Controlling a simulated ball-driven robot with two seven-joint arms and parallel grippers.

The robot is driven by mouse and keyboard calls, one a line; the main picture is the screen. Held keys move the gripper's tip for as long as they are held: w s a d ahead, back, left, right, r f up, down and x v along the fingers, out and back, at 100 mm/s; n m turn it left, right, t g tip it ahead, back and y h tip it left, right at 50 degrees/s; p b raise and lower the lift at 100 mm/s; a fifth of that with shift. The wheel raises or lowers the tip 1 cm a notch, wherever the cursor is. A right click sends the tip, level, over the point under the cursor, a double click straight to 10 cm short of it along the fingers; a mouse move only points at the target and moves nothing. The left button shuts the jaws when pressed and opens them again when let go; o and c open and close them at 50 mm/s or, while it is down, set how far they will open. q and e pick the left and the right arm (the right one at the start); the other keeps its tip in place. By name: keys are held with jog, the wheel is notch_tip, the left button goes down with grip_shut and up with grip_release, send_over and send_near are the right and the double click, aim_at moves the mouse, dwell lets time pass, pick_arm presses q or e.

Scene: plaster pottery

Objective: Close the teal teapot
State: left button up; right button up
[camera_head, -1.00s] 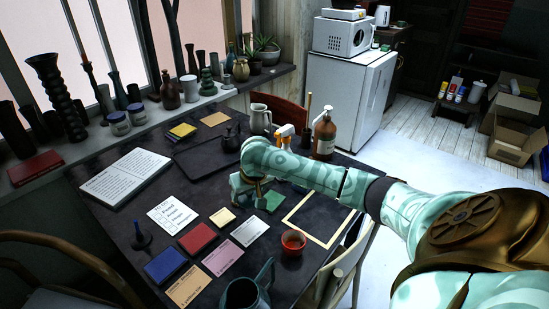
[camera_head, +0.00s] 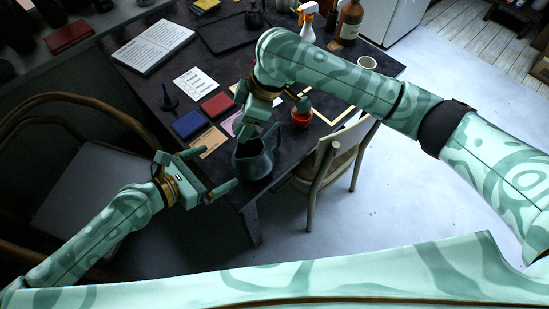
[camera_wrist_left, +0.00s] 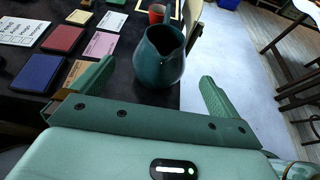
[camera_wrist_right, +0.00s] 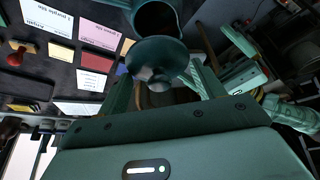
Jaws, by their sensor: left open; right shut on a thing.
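The teal teapot (camera_head: 253,160) stands upright at the near edge of the dark table. Its dark mouth is uncovered in the left wrist view (camera_wrist_left: 160,55). My right gripper (camera_head: 258,128) is just behind and above it; in the right wrist view it is shut on a round teal lid with a small knob (camera_wrist_right: 155,62), held near the teapot's rim (camera_wrist_right: 157,18). The lid is not clear in the head view. My left gripper (camera_head: 212,168) is open and empty, to the left of the teapot, with its fingers pointing towards it, apart from it.
A red cup (camera_head: 301,112) stands behind the teapot to the right. Blue (camera_head: 189,124) and red (camera_head: 217,104) pads and cards lie to the left. A wooden chair (camera_head: 338,155) stands at the right table edge, and another chair (camera_head: 85,190) at the left.

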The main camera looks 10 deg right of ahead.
aim_at(254, 169)
jog(key=shift+s, duration=0.15)
pick_arm(q)
jog(key=shift+d+r, duration=0.25)
jog(key=shift+d, duration=0.05)
jog(key=x, duration=1.2)
jog(key=shift+s, duration=0.1)
jog(key=c, duration=1.2)
jog(key=shift+c, duration=0.3)
pick_arm(e)
jog(key=shift+f, duration=2.45)
